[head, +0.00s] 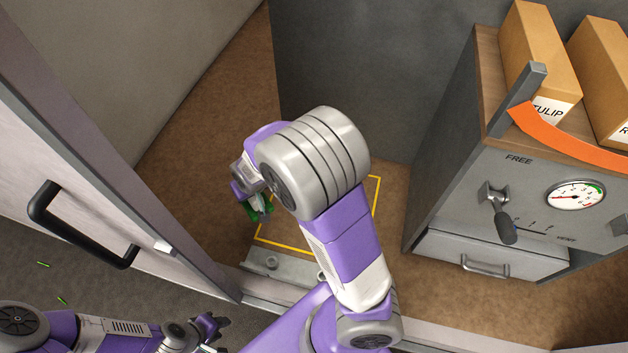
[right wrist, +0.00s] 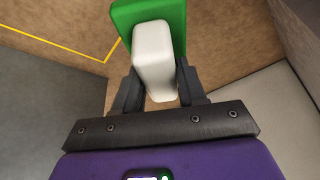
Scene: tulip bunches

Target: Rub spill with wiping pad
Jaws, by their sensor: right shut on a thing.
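My right gripper (right wrist: 156,88) is shut on the white grip of the wiping pad (right wrist: 154,58). The pad's green body (right wrist: 128,14) shows beyond the grip in the right wrist view. In the head view the green pad (head: 259,209) is partly hidden by my right arm and hand, near the left side of a yellow floor outline (head: 376,205). I cannot tell whether the pad touches the floor. No spill can be made out; my arm covers part of the outlined floor. My left gripper (head: 218,334) is low at the left, apart from the pad, its fingers spread and empty.
A grey door with a black handle (head: 68,222) stands at the left. A metal threshold (head: 262,262) crosses the front. A cabinet (head: 455,160) with a lever (head: 503,218), gauge (head: 575,195) and drawer (head: 485,258) stands right, with boxes (head: 540,55) on top. Brown floor (head: 210,150) is clear behind the pad.

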